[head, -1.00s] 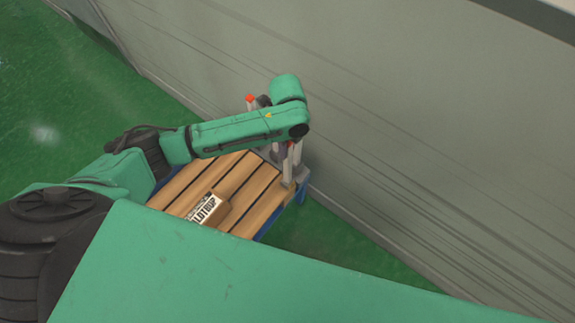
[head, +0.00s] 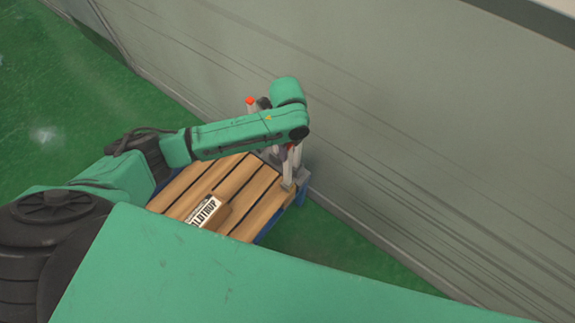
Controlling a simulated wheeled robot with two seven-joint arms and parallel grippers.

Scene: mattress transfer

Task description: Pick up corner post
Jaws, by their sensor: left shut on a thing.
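A grey corner post (head: 288,174) stands upright at the right corner of the wooden pallet (head: 256,199), close to the wall. My left gripper (head: 293,150) is shut on this post. The wrist and forearm cover most of the gripper and the post's upper part, so the exact grip is hidden. A second grey post with a red top (head: 250,105) shows behind my left forearm. My right gripper is not in view.
A small cardboard box (head: 209,212) with a white printed label lies on the pallet slats. A grey wall (head: 400,140) runs close behind the pallet. Green floor (head: 335,238) is open to the right of the pallet.

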